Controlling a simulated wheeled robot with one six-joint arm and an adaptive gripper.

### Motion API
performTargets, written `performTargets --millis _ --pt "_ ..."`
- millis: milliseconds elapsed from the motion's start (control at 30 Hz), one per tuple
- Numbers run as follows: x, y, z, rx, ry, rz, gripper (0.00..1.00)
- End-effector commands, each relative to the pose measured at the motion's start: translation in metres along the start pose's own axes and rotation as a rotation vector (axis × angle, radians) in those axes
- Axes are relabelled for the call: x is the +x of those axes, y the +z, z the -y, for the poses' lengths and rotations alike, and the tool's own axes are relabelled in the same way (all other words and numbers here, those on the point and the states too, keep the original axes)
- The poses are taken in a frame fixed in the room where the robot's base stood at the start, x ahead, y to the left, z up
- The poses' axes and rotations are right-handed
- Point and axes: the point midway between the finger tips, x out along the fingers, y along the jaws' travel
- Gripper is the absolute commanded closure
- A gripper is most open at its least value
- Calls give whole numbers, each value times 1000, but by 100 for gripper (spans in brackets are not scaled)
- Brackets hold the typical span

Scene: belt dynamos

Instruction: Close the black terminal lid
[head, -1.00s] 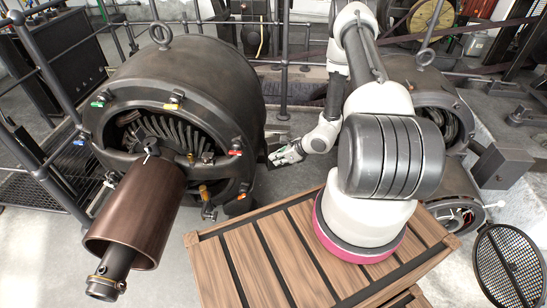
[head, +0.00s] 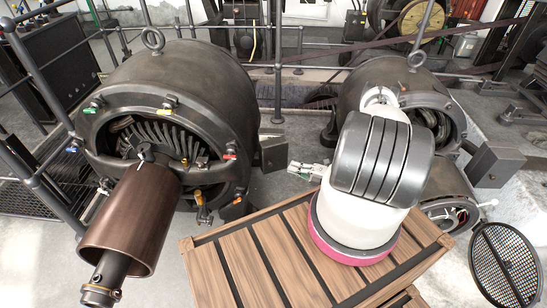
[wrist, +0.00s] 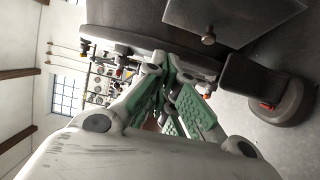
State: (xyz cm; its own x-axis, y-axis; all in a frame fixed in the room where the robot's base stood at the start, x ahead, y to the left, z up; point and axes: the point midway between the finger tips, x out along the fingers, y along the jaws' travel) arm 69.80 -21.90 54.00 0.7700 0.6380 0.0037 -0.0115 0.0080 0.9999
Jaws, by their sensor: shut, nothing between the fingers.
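A dark box with a flat panel (head: 273,153), which looks like the terminal lid, sits on the right side of the left dynamo (head: 185,85). In the wrist view a flat dark panel with a small round knob (wrist: 209,39) shows at the top; it looks like the same lid (wrist: 235,14). I cannot tell for sure whether it is fully closed. My gripper (head: 308,170) is just right of the box in the head view, apart from it. Its green-padded fingers show in the wrist view (wrist: 161,72), shut and empty, below the panel.
A brown cylinder (head: 133,220) juts from the left dynamo's front. A second dynamo (head: 405,95) with a similar box (head: 494,165) stands at right. A slatted wooden platform (head: 265,255) lies in front. A round mesh guard (head: 503,262) is at lower right.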

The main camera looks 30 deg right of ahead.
Motion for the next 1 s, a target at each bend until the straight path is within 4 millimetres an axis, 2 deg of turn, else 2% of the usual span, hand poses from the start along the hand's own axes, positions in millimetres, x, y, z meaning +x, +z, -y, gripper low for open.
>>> performTargets --millis 167,600,800,1000 --pt "17 -1 0 17 -2 -3 100" --pt "105 3 0 12 -2 -1 100" --pt "122 23 1 13 -4 1 100" --pt "128 28 1 14 -4 1 100"
